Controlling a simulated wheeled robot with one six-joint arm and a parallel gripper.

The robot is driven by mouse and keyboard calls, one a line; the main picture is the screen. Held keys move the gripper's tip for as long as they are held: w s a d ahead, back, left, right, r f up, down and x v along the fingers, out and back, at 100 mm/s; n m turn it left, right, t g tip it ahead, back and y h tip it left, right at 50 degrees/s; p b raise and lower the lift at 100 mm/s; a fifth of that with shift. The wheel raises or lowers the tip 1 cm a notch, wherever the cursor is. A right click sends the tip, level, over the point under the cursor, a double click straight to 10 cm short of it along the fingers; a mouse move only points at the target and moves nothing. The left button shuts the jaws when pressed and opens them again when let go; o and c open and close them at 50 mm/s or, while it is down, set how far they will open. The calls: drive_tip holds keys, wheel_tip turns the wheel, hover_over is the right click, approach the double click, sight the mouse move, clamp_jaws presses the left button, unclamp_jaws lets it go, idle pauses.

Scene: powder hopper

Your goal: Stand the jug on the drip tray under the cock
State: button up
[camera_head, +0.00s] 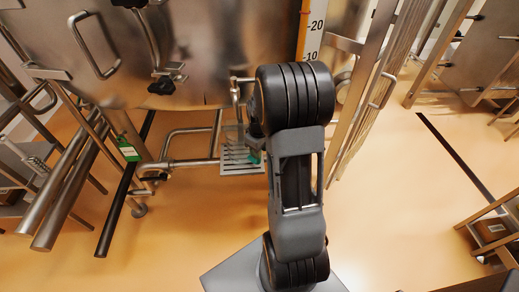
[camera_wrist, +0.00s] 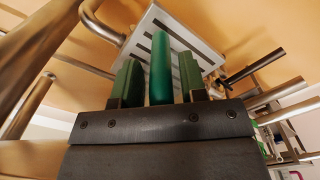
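The drip tray (camera_head: 240,169) is a pale slotted plate below the hopper, left of my arm; it fills the top of the wrist view (camera_wrist: 205,52). A faint, clear jug (camera_head: 231,134) appears to stand on it, partly hidden by my arm. Its teal handle (camera_wrist: 160,68) shows upright in the wrist view. My gripper (camera_wrist: 161,78) has its green fingers on either side of the handle, with a narrow gap at each side. The thin steel cock (camera_head: 236,92) is above the tray, partly behind my arm. The jug's body is hard to make out.
The steel hopper (camera_head: 215,45) fills the upper left, with a scale strip (camera_head: 314,30) beside it. Steel pipes (camera_head: 190,162) run left of the tray. A tall frame (camera_head: 372,85) stands to the right. The orange floor (camera_head: 400,200) is mostly clear at right.

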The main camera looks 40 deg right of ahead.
drive_tip(key=shift+o, duration=0.6)
drive_tip(key=shift+r, duration=0.1)
wheel_tip(320, 180, up, 11)
drive_tip(key=shift+r, duration=0.1)
drive_tip(key=s+a+r+m+t, duration=0.1)
drive_tip(key=s+a+r, duration=0.1)
drive_tip(key=s+a, duration=0.3)
drive_tip(key=s+a+r+m+t, duration=0.1)
drive_tip(key=s+a+m+t, duration=0.1)
drive_tip(key=s+a, duration=0.4)
drive_tip(key=a, duration=0.5)
drive_tip(key=shift+s+a+r+m+t, duration=0.2)
drive_tip(key=shift+a+r+m+t, duration=0.05)
drive_tip(key=shift+r+m+t, duration=0.1)
drive_tip(key=shift+p, duration=0.3)
